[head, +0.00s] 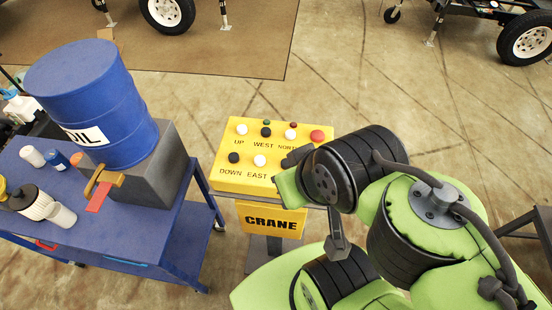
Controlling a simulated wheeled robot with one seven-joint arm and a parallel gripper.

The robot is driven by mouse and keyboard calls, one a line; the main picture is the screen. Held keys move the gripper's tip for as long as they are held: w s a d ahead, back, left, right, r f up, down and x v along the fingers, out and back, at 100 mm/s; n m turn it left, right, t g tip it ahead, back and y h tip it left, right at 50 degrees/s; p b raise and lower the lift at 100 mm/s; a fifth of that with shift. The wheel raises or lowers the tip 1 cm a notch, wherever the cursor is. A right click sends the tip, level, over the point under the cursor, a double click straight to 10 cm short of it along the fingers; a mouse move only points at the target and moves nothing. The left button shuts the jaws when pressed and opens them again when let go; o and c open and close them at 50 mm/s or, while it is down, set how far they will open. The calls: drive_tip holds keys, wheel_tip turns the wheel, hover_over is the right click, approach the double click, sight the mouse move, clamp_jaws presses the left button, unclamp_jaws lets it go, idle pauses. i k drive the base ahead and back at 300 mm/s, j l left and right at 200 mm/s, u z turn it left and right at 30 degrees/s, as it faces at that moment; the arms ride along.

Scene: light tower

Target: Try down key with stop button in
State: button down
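The yellow crane control box (222,177) stands in the middle of the head view, with "CRANE" on its front plate. The black DOWN button (234,157) is at its near left, above the word DOWN, uncovered. The red stop button (317,135) is at the far right corner. Whether it is pushed in cannot be told. My arm hides the box's near right corner, and the finger opening cannot be made out.
White UP (241,129), black WEST (266,132) and white NORTH (290,134) buttons form the back row, with small green (266,122) and dark red (293,124) lamps behind. A blue cart (140,222) with an oil drum (95,100) stands close on the left.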

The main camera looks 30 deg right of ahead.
sight(233, 158)
drive_tip(key=j+u, duration=0.1)
drive_tip(key=j, duration=0.7)
drive_tip(key=i+j+u, duration=0.1)
drive_tip(key=j, duration=0.7)
